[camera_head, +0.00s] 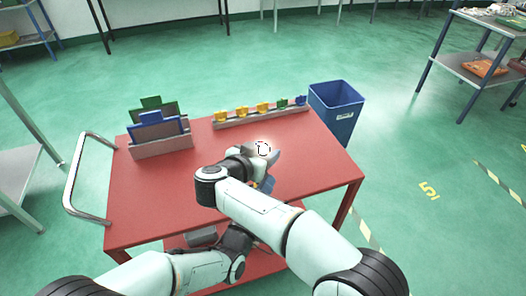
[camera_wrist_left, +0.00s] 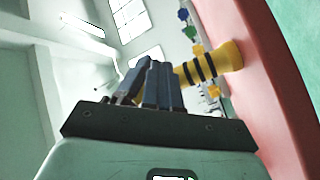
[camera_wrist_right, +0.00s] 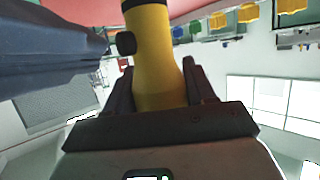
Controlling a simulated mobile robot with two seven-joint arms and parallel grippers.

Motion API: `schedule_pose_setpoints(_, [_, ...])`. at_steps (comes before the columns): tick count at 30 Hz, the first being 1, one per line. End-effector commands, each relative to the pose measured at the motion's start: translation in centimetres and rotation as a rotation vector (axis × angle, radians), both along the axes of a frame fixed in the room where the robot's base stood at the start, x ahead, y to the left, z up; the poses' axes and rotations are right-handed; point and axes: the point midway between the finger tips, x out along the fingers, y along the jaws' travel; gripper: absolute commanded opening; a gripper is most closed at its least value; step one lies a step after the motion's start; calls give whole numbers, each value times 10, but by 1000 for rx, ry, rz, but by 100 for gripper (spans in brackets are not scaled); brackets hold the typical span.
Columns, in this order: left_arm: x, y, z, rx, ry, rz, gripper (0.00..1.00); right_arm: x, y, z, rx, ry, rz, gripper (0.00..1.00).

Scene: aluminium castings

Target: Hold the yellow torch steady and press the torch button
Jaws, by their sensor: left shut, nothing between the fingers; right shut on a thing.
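The yellow torch (camera_wrist_right: 155,50) stands out between the fingers of my right gripper (camera_wrist_right: 158,90), which is shut on its body in the right wrist view. A black button (camera_wrist_right: 126,43) shows on the torch's side. My left gripper (camera_wrist_left: 152,85) is shut and empty. Its dark fingers (camera_wrist_right: 60,50) point at the button from the left, with the tip close beside it; I cannot tell if they touch. The left wrist view shows the torch (camera_wrist_left: 205,68) with black bands just beyond these fingertips. In the head view a bright round spot (camera_head: 263,148) shows at the grippers above the table.
The red table (camera_head: 150,205) carries a rack (camera_head: 160,145) with blue and green plates and a rail (camera_head: 260,116) with yellow, green and blue pieces. A blue bin (camera_head: 336,108) stands beyond the right corner.

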Motion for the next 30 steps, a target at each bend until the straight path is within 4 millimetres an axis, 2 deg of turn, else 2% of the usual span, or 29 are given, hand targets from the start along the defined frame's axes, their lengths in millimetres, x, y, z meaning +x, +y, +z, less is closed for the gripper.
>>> schedule_pose_setpoints(14, [-9, -3, 1, -2, -1, 0, 0, 0, 0, 1, 0, -1, 0, 17])
schedule_pose_setpoints(30, [-57, -22, 1, -1, 0, -2, 0, 0, 0, 1, 0, -1, 0, 17])
